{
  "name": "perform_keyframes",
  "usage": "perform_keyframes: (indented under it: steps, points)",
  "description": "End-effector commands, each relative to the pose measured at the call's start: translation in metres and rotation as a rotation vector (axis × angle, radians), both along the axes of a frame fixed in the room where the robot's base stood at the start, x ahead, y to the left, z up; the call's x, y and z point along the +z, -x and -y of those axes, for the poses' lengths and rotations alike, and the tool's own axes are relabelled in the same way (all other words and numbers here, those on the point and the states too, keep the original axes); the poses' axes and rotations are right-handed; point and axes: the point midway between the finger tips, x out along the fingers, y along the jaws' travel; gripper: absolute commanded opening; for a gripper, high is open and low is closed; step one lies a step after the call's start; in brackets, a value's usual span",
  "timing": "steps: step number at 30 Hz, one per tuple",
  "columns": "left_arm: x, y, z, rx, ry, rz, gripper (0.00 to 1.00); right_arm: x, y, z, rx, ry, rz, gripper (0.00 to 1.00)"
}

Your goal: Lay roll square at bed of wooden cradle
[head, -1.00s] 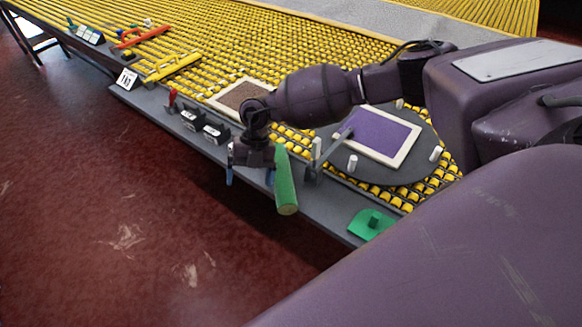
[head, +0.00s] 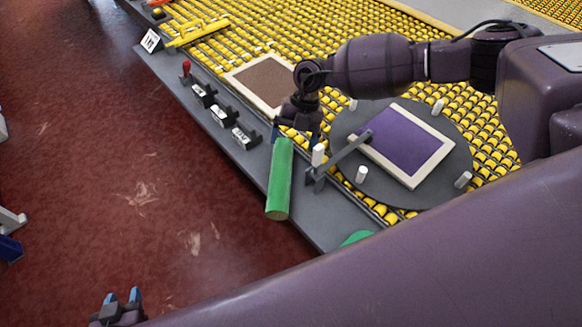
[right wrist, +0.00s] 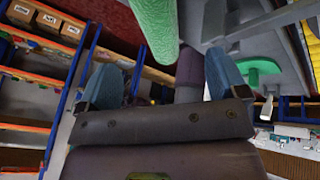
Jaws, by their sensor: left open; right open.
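The green roll (head: 279,180) lies across the grey ledge at the front edge, its near end jutting toward the floor. My right gripper (head: 297,132) is open at the roll's far end, its blue fingers apart. In the right wrist view the roll (right wrist: 158,25) shows above and between the open fingers, not visibly clamped. My left gripper (head: 122,296) is open at the bottom left, over the red floor and away from the roll. I cannot make out a wooden cradle in either view.
The grey turntable (head: 345,140) carries a purple panel (head: 405,145) in a pale frame, with white pegs around it. A brown framed panel (head: 265,82) lies on the yellow rollers. Several black holders (head: 223,117) line the grey ledge (head: 318,222). A green plate (head: 357,237) is partly hidden by my arm.

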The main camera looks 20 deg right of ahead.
Motion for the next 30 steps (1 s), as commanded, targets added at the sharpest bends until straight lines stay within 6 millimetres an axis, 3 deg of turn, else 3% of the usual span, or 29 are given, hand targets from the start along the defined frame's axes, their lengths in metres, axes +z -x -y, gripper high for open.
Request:
perform_keyframes:
  steps: [8, 30]
  points:
    - [0.002, -0.002, 0.0, -0.001, -0.001, 0.005, 0.43, -0.009, 0.003, -0.004, 0.001, -0.001, -0.002, 0.91]
    - [0.006, -0.002, -0.001, -0.002, -0.002, 0.003, 0.43, -0.086, 0.02, -0.041, 0.0, 0.0, -0.001, 0.91]
